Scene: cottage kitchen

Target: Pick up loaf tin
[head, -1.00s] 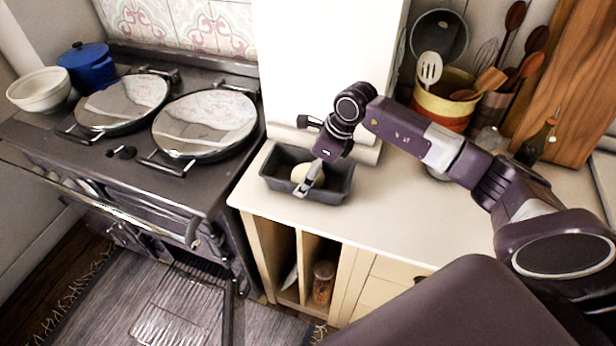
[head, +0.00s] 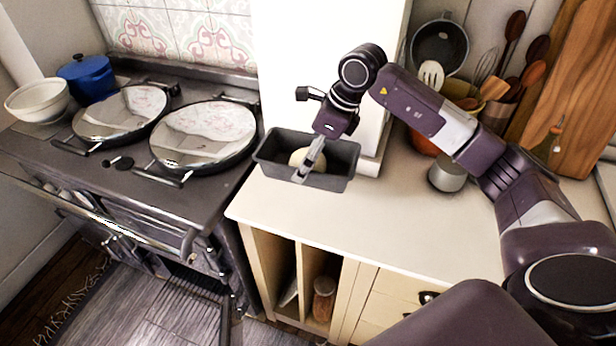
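The loaf tin (head: 334,182) is a dark grey rectangular pan with a pale rounded thing (head: 297,158) inside. It appears raised a little above the cream counter, near the counter's left end. My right gripper (head: 309,164) comes down from above, with its fingers at the tin's near long wall. It looks shut on that wall; the finger inside the tin is mostly hidden. My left gripper is not in view.
A dark range cooker with two round lids (head: 204,136) stands to the left. A white wall block (head: 300,60) rises behind the tin. The counter (head: 400,225) in front is clear.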

